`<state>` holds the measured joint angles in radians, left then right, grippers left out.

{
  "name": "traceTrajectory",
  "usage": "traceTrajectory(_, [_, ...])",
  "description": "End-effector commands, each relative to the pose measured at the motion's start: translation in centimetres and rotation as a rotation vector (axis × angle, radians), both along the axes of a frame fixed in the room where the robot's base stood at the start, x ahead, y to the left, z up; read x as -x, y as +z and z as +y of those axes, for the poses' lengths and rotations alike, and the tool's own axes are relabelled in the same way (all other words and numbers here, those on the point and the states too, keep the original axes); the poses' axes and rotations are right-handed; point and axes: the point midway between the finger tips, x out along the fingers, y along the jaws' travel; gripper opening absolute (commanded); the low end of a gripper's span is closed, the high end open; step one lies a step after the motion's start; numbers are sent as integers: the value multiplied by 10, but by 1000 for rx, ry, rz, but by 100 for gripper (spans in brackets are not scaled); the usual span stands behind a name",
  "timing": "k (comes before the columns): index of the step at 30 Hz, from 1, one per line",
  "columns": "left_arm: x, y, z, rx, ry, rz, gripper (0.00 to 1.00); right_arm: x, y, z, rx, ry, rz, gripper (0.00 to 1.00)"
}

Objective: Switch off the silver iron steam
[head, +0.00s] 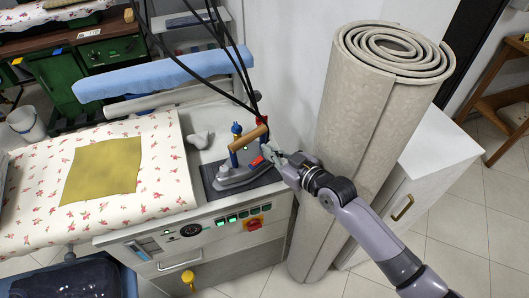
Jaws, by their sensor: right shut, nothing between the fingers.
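The silver iron (237,178) rests on a dark pad (212,189) at the right end of the ironing station. It has a wooden handle (249,138), blue and red fittings and a small red part (257,160) on its right side. My right gripper (270,153) is shut and empty, with its tip close beside the iron's right side, near the red part. I cannot tell whether it touches the iron. My left gripper is not in view.
A big rolled carpet (362,130) stands right behind my right arm, beside a white cabinet (437,165). Black cables (232,85) hang over the iron. The flowered ironing board (160,160) with a yellow cloth (102,170) lies left. The control panel (190,232) has a red knob (254,224).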

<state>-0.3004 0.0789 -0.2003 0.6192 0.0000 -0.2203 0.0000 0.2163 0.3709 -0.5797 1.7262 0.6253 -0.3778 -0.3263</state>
Motion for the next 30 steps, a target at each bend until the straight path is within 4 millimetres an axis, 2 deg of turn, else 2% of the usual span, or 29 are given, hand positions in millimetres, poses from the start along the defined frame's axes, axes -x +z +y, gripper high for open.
traceTrajectory(1, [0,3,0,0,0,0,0,-9,0,8,-3,1,0,0])
traceTrajectory(6, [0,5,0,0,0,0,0,-31,-9,26,-1,1,1,0])
traceTrajectory(9, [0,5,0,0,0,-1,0,-29,-29,20,3,0,4,0])
traceTrajectory(13, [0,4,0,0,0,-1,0,-31,-42,19,1,1,1,0])
traceTrajectory(18, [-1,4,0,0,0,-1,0,-31,-49,19,0,1,0,0])
traceTrajectory(26, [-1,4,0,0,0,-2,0,-31,-49,19,-1,1,1,0])
traceTrajectory(30, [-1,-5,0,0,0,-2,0,-32,-56,17,0,0,0,0])
